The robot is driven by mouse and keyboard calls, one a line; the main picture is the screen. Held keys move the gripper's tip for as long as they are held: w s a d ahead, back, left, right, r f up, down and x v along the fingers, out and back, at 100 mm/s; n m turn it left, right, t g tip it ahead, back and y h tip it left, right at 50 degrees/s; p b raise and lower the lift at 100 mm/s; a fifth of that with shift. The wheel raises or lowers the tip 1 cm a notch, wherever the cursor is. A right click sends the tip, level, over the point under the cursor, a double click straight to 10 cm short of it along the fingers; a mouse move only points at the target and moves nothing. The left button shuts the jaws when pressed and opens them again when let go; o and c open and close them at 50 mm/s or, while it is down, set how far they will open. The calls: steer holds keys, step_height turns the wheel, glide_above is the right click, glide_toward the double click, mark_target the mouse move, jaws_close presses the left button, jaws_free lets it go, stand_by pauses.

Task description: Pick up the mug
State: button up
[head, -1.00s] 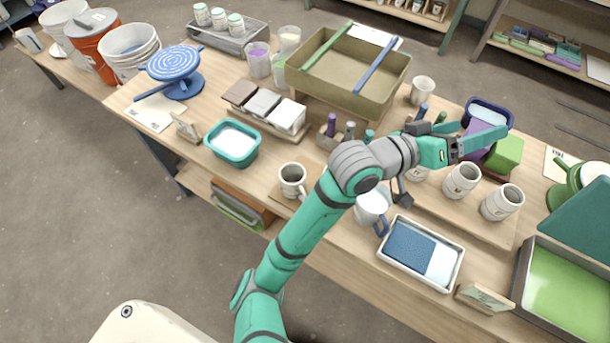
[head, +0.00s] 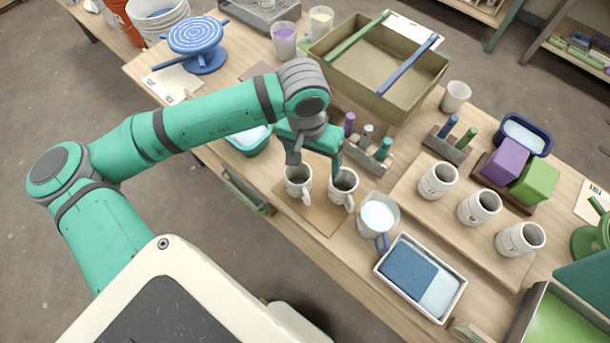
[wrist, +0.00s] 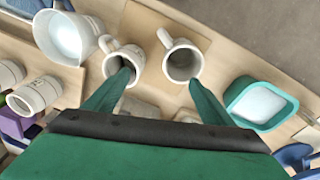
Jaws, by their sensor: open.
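Two pale mugs stand upright side by side on a thin tan board. The left mug (head: 298,183) and the right mug (head: 343,187) have their handles toward the table's front edge. In the wrist view, the order is reversed: the left mug shows at right (wrist: 181,63) and the right mug at left (wrist: 118,70). My gripper (head: 316,157) is above and behind them, pointing down, with its jaws apart and empty. In the wrist view, one fingertip of my gripper (wrist: 157,82) overlaps the right mug's opening and the other lies by the left mug's rim. I cannot tell whether either touches.
A teal basin (head: 250,142) is left, partly behind my arm. A holder with coloured sticks (head: 370,158) is close behind.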

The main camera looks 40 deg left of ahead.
steer(key=s+a+g, duration=0.1)
steer(key=s+a, duration=0.1)
steer(key=a, duration=0.1)
glide_toward(297, 183)
steer(key=shift+s+d+f+n+y, duration=0.1)
steer(key=shift+d+n+y, duration=0.05)
steer(key=shift+d, duration=0.3)
steer(key=shift+s+d+f+n+y, duration=0.1)
steer(key=shift+d+n+y, duration=0.05)
steer(key=shift+d, duration=0.3)
steer(key=shift+w+f, duration=0.1)
steer(key=shift+f, duration=0.75)
steer(key=shift+s+f, duration=0.2)
steer(key=shift+f, duration=0.95)
steer(key=shift+s+f, duration=0.15)
steer(key=shift+f, duration=1.05)
steer(key=shift+a, duration=0.1)
steer(key=shift+c, duration=0.4)
steer(key=c, duration=1.3)
